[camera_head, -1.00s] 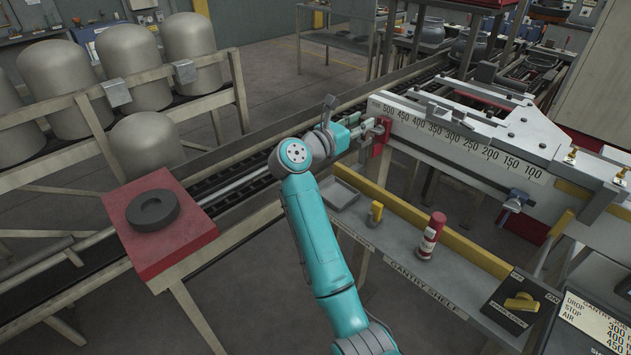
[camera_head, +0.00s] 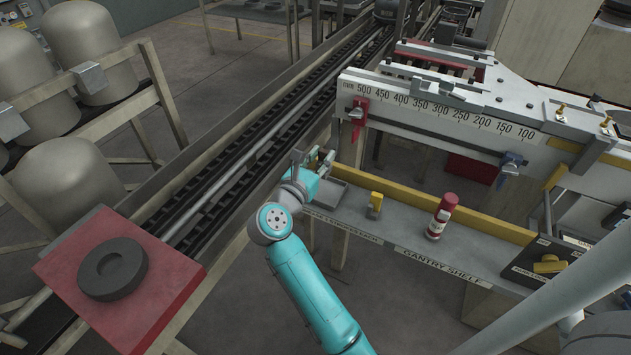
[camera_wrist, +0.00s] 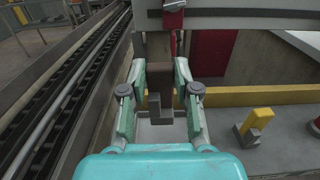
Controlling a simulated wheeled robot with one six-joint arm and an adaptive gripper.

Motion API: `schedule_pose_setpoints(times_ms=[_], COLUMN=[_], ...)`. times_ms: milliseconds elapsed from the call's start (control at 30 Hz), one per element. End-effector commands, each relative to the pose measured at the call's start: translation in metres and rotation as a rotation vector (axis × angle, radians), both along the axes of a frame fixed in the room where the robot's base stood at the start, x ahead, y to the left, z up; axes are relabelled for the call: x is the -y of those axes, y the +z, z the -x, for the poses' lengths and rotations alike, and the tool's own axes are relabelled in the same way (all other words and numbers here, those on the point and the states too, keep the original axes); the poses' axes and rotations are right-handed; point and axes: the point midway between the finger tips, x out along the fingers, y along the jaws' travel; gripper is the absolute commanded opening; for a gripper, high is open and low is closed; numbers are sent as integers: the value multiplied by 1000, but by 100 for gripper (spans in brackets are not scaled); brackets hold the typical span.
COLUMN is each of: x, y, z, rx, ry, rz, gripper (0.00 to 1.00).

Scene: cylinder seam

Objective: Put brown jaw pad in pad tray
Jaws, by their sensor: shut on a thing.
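My gripper (camera_head: 321,161) is at the left end of the gantry shelf, beside and above the pad tray (camera_head: 332,194). In the wrist view my gripper (camera_wrist: 161,76) has its two fingers on either side of the brown jaw pad (camera_wrist: 162,88), shut on it. The pad is a small stepped block, with its dark lower end toward the wrist camera. The grey pad tray (camera_wrist: 160,135) lies below the pad in that view, partly hidden by my gripper. Whether the pad touches the tray I cannot tell. In the head view the pad is hard to make out.
A red clamp (camera_head: 358,112) hangs on the scaled beam (camera_head: 440,110) behind the shelf. A yellow strip edges the shelf's back. A conveyor (camera_head: 240,165) runs at left.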

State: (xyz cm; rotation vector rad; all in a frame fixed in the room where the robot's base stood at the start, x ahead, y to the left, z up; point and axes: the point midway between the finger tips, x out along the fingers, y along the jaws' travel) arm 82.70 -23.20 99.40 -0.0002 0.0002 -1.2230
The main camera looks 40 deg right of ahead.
Motion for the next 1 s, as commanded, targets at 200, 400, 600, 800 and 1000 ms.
schedule_pose_setpoints(times_ms=[200,400,600,800,1000], x=[0,0,0,0,0], y=[-32,-45,-70,-73,-76], z=[-1,0,-1,-1,-1], rx=[-2,-2,-2,1,0], ry=[0,0,0,1,1], rz=[1,0,1,1,0], gripper=[0,0,0,0,0])
